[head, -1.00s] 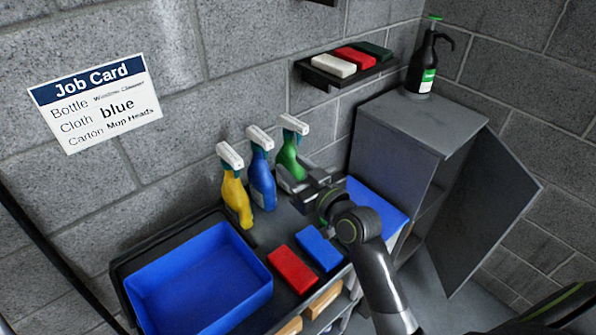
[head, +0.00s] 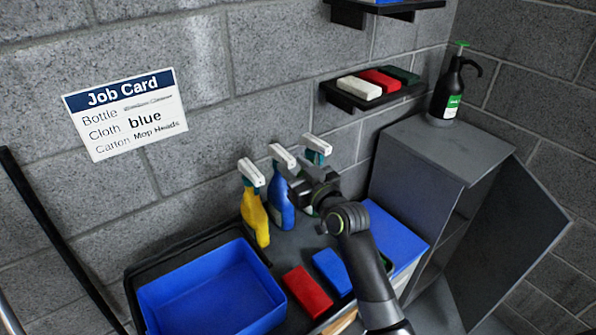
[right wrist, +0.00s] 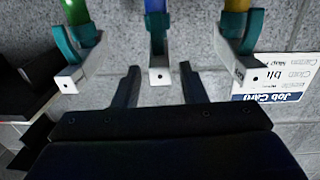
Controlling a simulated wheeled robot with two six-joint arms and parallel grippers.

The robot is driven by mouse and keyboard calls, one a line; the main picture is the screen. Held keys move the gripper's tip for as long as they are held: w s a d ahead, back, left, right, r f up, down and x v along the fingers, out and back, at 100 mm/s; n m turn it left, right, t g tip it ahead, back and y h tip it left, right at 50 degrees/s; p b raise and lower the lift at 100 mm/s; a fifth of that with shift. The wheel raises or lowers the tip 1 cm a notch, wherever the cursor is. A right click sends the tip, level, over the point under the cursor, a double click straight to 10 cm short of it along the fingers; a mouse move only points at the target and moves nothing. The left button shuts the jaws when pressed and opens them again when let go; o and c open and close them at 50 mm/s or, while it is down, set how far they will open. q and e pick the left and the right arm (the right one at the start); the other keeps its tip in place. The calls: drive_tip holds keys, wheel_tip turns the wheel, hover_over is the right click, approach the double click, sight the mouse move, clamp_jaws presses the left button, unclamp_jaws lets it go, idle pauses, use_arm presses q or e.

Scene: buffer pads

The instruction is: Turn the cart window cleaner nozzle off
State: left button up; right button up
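Three spray bottles stand in a row on the cart: yellow (head: 255,217), blue (head: 284,206) and green (head: 311,208), each with a white and teal spray head. No label tells me which is the window cleaner. My right gripper (head: 303,184) is in front of the blue and green bottles and partly hides them. In the right wrist view its two fingers are open and apart. The blue bottle's white nozzle (right wrist: 159,76) shows between the fingertips, with a gap on each side. The green bottle's nozzle (right wrist: 69,78) is left and the yellow one's (right wrist: 251,75) right. My left gripper is not in view.
A blue tray (head: 212,291), a red cloth (head: 307,291) and a blue cloth (head: 331,270) are on the cart. A job card (head: 126,113) is on the wall. A shelf (head: 375,100) holds folded cloths. A grey cabinet (head: 430,150) with an open door stands right.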

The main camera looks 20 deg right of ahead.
drive_tip(key=c, duration=0.6)
drive_tip(key=shift+o, duration=0.2)
drive_tip(key=shift+n+b, duration=0.4)
drive_tip(key=shift+b, duration=0.05)
drive_tip(key=shift+f+n+b, duration=0.1)
drive_tip(key=shift+n+b, duration=1.25)
drive_tip(key=shift+n, duration=0.25)
drive_tip(key=shift+n+b, duration=1.65)
drive_tip(key=shift+n, duration=0.55)
drive_tip(key=shift+n+b, duration=2)
drive_tip(key=shift+n, duration=0.7)
drive_tip(key=shift+n+b, duration=1.35)
drive_tip(key=shift+n, duration=0.55)
drive_tip(key=shift+n+b, duration=0.3)
drive_tip(key=shift+n, duration=0.3)
